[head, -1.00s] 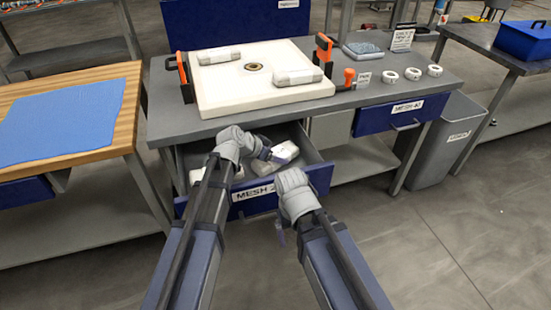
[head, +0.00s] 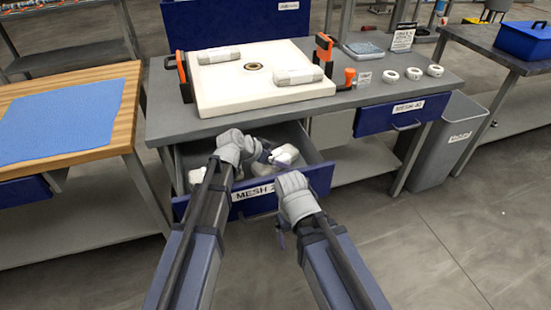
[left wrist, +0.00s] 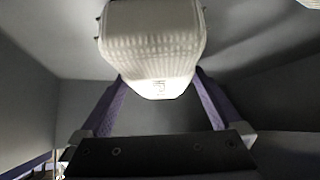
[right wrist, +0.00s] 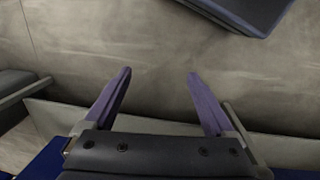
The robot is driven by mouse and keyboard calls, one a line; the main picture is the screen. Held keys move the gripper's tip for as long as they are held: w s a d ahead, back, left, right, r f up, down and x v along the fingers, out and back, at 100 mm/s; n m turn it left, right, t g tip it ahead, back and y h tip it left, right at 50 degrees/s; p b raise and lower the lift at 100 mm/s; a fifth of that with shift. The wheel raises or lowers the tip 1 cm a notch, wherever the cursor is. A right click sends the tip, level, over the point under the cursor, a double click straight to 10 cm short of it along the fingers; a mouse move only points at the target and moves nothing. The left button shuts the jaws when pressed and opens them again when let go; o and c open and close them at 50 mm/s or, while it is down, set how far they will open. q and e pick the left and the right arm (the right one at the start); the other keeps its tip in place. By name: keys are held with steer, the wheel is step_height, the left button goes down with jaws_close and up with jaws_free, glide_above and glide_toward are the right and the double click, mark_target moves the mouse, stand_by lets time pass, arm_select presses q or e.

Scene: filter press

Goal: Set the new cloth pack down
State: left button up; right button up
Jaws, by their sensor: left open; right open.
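A white wrapped cloth pack (head: 286,154) lies in the open drawer (head: 322,180) with the cut-off "MESH" label. It also shows in the left wrist view (left wrist: 152,42), just ahead of the open fingers. My left gripper (head: 268,153) is open inside the drawer beside this pack; I cannot tell whether the fingers touch it. Another pale pack (head: 196,176) is at the drawer's left side, partly hidden by my arm. My right gripper (head: 281,236) is open and empty in front of the drawer; its spread fingers show in the right wrist view (right wrist: 158,90).
A white filter plate (head: 255,98) lies on the grey bench, with one wrapped pack (head: 219,54) at its back left and another (head: 298,75) at its right. Orange-handled clamps (head: 323,50) stand beside it.

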arm_select(q)
steer(key=shift+s+a+r+p, duration=0.1)
steer(key=shift+s+r+p, duration=0.05)
steer(key=shift+r+p, duration=0.2)
steer(key=p+v, duration=0.7)
steer(key=v, duration=0.3)
steer(key=shift+r, duration=0.15)
steer(key=shift+s+a+r+p, duration=0.3)
steer(key=shift+a+r+p, duration=0.05)
steer(key=shift+a+p, duration=0.1)
